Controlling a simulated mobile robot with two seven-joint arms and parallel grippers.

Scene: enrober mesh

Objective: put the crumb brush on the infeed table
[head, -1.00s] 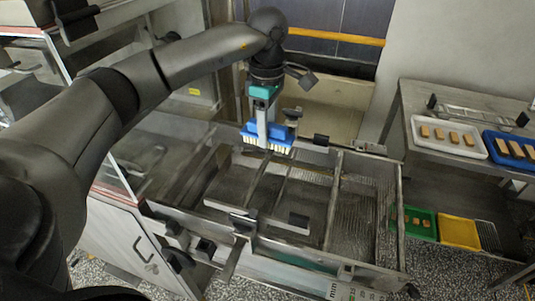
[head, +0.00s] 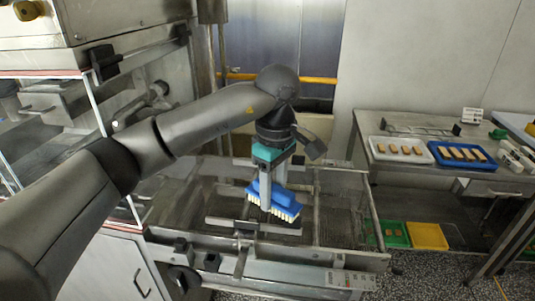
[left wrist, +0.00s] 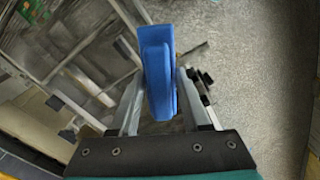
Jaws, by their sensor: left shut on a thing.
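The crumb brush (head: 286,204) is blue with pale bristles that point down in the head view. My left gripper (head: 266,196) is shut on it and holds it over the metal frame and mesh bed of the machine. In the left wrist view the blue brush (left wrist: 157,70) sits between the two fingers of my left gripper (left wrist: 158,100). A steel table (head: 378,154), which looks like the infeed table, stands to the right, apart from the brush. My right gripper is not in view.
A white tray (head: 374,156) and a blue tray (head: 434,160) with tan pieces stand on the steel table. Green (head: 404,241) and yellow (head: 443,246) trays sit lower down. The machine's frame rail (head: 376,222) lies between brush and table.

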